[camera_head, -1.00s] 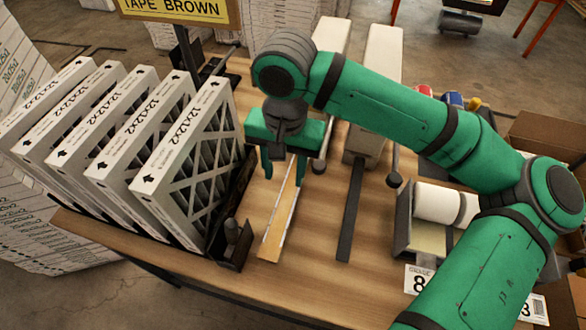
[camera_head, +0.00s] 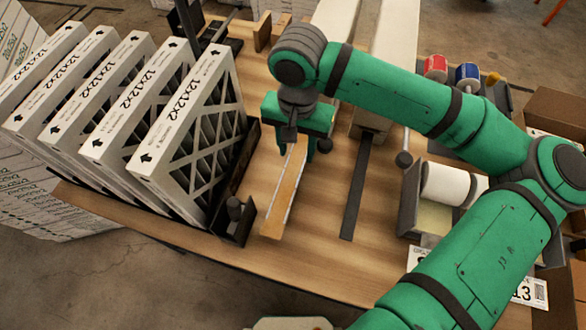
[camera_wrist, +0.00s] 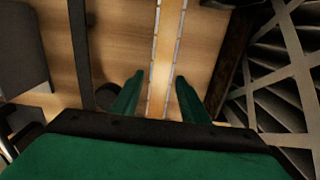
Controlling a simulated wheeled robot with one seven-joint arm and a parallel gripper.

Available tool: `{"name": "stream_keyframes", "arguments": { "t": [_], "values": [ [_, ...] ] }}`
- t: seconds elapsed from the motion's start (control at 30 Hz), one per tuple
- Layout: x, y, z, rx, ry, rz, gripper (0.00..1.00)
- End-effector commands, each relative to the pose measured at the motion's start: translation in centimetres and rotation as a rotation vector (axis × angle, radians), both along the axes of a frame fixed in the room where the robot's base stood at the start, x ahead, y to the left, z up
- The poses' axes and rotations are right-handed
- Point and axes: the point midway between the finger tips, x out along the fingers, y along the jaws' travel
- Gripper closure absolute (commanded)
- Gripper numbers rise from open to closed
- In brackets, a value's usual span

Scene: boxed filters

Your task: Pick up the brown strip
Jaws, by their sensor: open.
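The brown strip (camera_head: 284,200) lies lengthwise on the wooden table, with a pale edge along its side. It runs from near the table's front to under my gripper (camera_head: 297,150), which hides its far part. My gripper points down over the strip, with its jaws open and empty. In the wrist view, the strip (camera_wrist: 168,50) passes up the picture between the two green fingers of my gripper (camera_wrist: 160,76). The fingers are apart on either side of it in the picture. I cannot tell the exact height above it.
Several boxed filters (camera_head: 190,130) stand in a row at the left, beside a dark bracket (camera_head: 236,218). A dark flat bar (camera_head: 356,190) lies right of the strip. A white roll (camera_head: 445,184) sits in a holder farther right. Bare table lies between strip and bar.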

Motion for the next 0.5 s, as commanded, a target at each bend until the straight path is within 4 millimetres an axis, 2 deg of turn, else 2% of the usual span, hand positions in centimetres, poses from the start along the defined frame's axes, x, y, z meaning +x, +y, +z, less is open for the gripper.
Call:
{"name": "stream_keyframes", "arguments": {
  "t": [0.23,0.5],
  "values": [
    [0.0,0.4,-3.4,0.000,0.002,0.010,0.58],
    [0.0,0.3,-4.3,-0.001,0.000,0.010,0.58]
  ]
}}
